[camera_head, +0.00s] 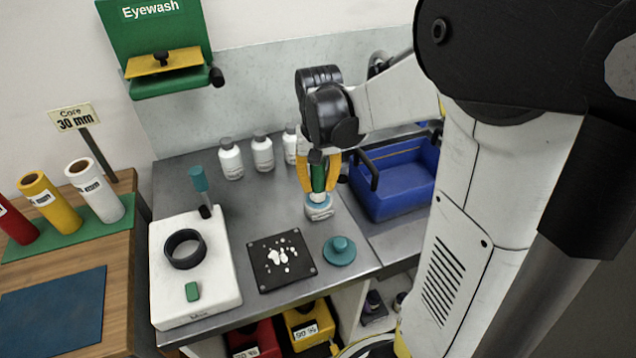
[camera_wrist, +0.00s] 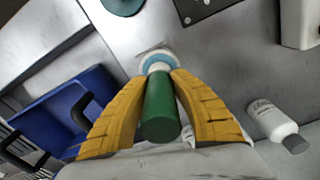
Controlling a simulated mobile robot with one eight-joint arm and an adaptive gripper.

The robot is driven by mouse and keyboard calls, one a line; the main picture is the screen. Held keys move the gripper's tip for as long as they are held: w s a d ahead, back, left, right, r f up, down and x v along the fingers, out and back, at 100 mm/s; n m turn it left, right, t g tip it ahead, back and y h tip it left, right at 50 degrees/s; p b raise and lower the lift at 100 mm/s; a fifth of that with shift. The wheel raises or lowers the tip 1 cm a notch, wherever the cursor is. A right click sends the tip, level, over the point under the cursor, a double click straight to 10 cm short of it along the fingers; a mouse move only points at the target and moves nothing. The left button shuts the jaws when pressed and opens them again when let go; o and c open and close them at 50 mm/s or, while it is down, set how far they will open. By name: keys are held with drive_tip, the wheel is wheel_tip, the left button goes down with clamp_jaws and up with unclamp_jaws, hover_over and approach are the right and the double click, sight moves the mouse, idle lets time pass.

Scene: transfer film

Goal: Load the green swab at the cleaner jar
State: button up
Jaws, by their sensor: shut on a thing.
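My gripper (camera_head: 319,184) has yellow fingers shut on the green swab (camera_head: 318,174), held roughly upright over the bench. The cleaner jar (camera_head: 320,211), a small white jar with a blue top and a label, stands directly below the fingers. In the wrist view the green swab (camera_wrist: 160,112) lies between the fingertips (camera_wrist: 160,85), its far end meeting the jar (camera_wrist: 157,62).
A blue bin (camera_head: 400,190) stands close right of the gripper. White bottles (camera_head: 262,153) line the back. A black plate with white pieces (camera_head: 270,281), a teal knobbed disc (camera_head: 340,250) and a white device with a black ring (camera_head: 170,300) are in front and left.

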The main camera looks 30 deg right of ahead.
drive_tip(key=shift+f+b, duration=0.4)
drive_tip(key=shift+f, duration=0.2)
idle(1.2)
drive_tip(key=shift+r, duration=0.15)
wheel_tip(320, 180, up, 7)
drive_tip(key=p, duration=0.5)
drive_tip(key=shift+p, duration=0.4)
